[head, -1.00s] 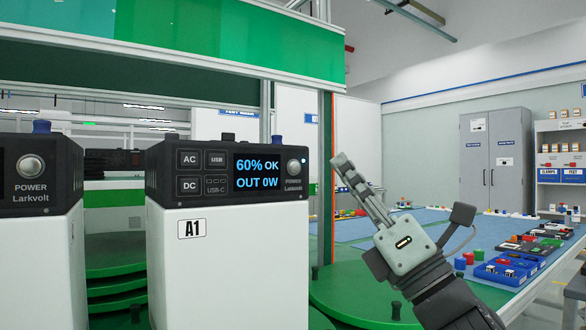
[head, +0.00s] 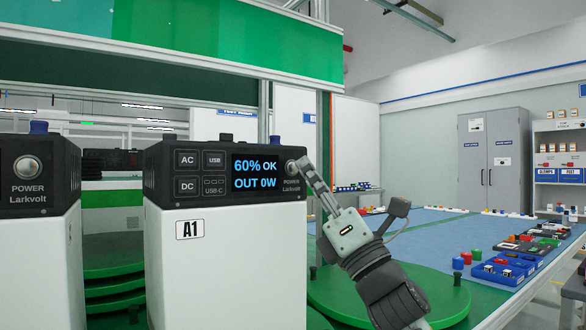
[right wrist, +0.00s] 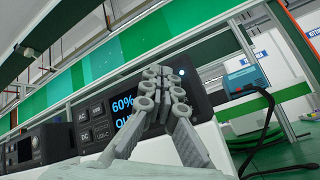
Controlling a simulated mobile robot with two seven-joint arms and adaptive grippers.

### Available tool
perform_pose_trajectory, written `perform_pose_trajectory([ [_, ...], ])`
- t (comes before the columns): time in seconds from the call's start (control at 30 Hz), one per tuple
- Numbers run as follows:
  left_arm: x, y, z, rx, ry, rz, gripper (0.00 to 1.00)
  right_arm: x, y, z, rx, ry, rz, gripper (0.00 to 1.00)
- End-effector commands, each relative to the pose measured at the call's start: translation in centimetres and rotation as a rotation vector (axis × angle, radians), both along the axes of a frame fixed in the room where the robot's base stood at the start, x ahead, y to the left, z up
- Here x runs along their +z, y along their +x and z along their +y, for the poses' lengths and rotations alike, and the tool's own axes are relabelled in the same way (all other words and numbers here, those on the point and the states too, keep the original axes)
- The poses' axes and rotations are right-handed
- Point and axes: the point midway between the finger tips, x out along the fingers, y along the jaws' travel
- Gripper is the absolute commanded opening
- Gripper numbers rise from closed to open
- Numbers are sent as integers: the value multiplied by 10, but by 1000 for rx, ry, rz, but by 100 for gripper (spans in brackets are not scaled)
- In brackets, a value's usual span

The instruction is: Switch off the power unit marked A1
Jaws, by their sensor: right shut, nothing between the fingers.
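The power unit marked A1 (head: 225,265) stands in the middle of the head view, a white box with a dark top panel. Its lit display (head: 255,171) reads "60% OK OUT 0W". The round silver power button (head: 291,167) is right of the display, partly covered by my fingers. My right gripper (head: 303,163) is shut and empty, its fingertips at the button; I cannot tell whether they touch it. In the right wrist view the fingertips (right wrist: 160,72) lie in front of the panel and hide the button. A small light (right wrist: 182,71) glows beside them. My left gripper is not in view.
Another Larkvolt power unit (head: 38,250) stands at the left with its own power button. Green round turntables (head: 425,300) lie below. A blue-topped table (head: 430,230) with bins and small parts is at the right, and a grey cabinet (head: 496,160) stands behind it.

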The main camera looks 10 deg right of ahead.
Motion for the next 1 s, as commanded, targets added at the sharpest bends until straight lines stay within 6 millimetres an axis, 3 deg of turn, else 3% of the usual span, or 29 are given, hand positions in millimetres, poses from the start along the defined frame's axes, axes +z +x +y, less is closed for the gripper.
perform_pose_trajectory([
  [1.0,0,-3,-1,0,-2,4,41,0,4,2,1,0,2,0],
])
